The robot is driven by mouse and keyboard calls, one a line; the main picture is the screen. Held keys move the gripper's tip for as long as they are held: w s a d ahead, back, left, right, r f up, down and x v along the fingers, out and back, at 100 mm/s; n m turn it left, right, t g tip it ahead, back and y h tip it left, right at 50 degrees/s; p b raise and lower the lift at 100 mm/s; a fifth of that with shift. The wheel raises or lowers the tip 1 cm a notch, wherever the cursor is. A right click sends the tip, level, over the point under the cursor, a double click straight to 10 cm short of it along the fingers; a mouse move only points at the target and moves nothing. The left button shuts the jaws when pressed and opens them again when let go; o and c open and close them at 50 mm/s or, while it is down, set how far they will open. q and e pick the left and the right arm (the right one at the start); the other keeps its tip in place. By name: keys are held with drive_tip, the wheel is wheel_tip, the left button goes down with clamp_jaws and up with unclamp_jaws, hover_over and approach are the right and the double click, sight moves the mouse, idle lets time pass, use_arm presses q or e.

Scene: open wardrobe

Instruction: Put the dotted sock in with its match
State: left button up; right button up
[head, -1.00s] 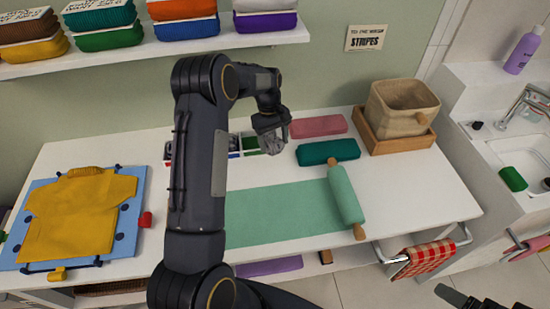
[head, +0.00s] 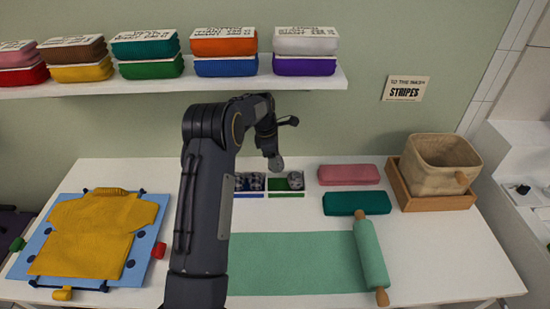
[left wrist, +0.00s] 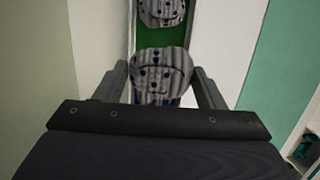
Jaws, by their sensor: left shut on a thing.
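My left gripper (head: 272,153) is shut on the dotted sock, a grey ribbed roll with dark dots (left wrist: 163,78), seen between its fingers in the left wrist view. In the head view the sock (head: 276,163) hangs just above the back of a divided tray. A similar grey dotted roll (head: 295,180) lies in the tray's green compartment (head: 279,188); it also shows in the left wrist view (left wrist: 162,10), apart from the held one. Darker blue-grey rolls (head: 250,182) fill the blue compartment beside it. My left arm hides the tray's left part. My right gripper is not in view.
Pink (head: 348,174) and teal (head: 356,202) folded bundles lie right of the tray. A basket (head: 440,160) stands beyond them. A green mat (head: 290,262) with a rolling pin (head: 370,258) lies in front. A loaded shelf (head: 200,84) hangs above.

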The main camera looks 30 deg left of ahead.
use_arm(q)
wheel_tip(320, 180, down, 8)
drive_tip(key=b, duration=0.5)
drive_tip(key=shift+r, duration=0.25)
drive_tip(key=shift+f+b, duration=0.35)
drive_tip(key=shift+f, duration=0.25)
drive_tip(key=shift+d+f, duration=0.1)
drive_tip(key=shift+f, duration=0.25)
drive_tip(key=o, duration=0.8)
drive_tip(key=shift+c, duration=1.1)
drive_tip(key=shift+r, duration=0.1)
